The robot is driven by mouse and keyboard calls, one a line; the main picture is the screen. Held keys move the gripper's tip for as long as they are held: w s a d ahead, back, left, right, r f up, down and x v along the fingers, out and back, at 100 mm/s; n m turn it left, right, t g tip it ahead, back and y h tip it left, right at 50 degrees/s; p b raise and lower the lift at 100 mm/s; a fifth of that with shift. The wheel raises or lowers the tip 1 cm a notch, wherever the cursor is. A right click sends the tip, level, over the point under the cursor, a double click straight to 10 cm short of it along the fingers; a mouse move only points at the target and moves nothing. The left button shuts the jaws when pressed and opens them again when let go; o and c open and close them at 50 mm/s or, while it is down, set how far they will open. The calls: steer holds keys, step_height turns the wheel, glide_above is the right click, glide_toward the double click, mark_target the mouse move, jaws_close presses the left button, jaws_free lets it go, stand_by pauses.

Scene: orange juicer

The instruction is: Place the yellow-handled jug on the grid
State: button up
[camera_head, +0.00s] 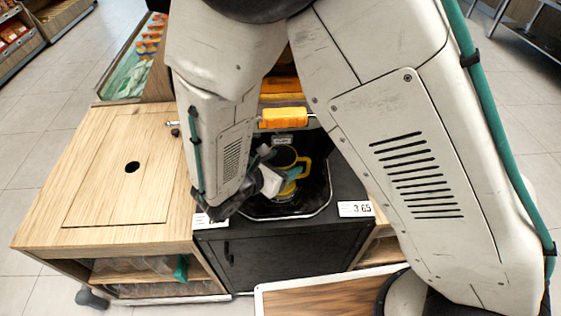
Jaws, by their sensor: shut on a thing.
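The jug (285,157) is dark-looking with a yellow handle on its right side. It is in the dark recess of the juicer (330,150), and looks roughly upright. My gripper (272,180) reaches in from the left and is shut on the jug; its fingers cover the jug's left side. The grid itself cannot be made out; the recess floor (290,210) is dark and partly hidden by the jug and gripper. I cannot tell whether the jug touches the floor.
A wooden counter (100,200) with a round hole stands at the left. A yellow-orange bar (284,117) crosses above the recess. A metal-edged rim (285,217) borders the recess at the front. Price labels (355,209) sit on the black cabinet's front edge.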

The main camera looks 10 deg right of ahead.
steer(key=o, duration=0.8)
steer(key=shift+f, duration=0.1)
steer(key=shift+c, duration=0.2)
steer(key=shift+s+a+r, duration=0.25)
steer(key=v, duration=1.1)
steer(key=shift+a, duration=0.15)
steer(key=shift+s, duration=0.15)
